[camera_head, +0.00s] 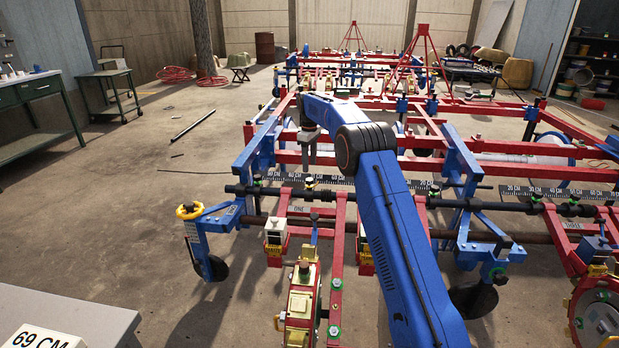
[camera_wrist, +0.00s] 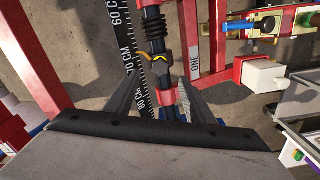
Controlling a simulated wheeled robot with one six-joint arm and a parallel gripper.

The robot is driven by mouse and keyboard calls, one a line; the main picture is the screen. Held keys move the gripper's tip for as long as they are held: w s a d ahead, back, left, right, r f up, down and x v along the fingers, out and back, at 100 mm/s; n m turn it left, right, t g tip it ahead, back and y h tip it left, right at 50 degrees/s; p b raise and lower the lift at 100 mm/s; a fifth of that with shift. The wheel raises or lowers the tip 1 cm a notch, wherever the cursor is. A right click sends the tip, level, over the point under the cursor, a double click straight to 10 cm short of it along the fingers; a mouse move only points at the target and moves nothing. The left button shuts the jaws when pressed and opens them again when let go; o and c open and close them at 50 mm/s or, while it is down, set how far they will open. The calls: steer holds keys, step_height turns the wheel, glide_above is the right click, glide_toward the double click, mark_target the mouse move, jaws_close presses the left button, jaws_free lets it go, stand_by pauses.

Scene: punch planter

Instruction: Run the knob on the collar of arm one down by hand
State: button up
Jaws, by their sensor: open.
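The red arm marked ONE (camera_head: 298,209) hangs from the dark bar, and its label also shows in the wrist view (camera_wrist: 194,62). A small yellow and black knob (camera_wrist: 155,58) sits on the dark collar on that bar. Nothing is between the fingers that looks gripped. I cannot tell the height gap or whether the knob is raised.
A scale strip (camera_wrist: 128,50) with CM marks runs along the bar. A white box (camera_wrist: 263,74) on a red bracket is to the right. Red and blue frame beams surround the bar. A bench with a 69 CM sign (camera_head: 45,338) is at the lower left; open floor lies left.

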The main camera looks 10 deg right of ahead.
mark_target(309, 179)
step_height(309, 179, down, 7)
stand_by(0.3)
steer(key=c, duration=1)
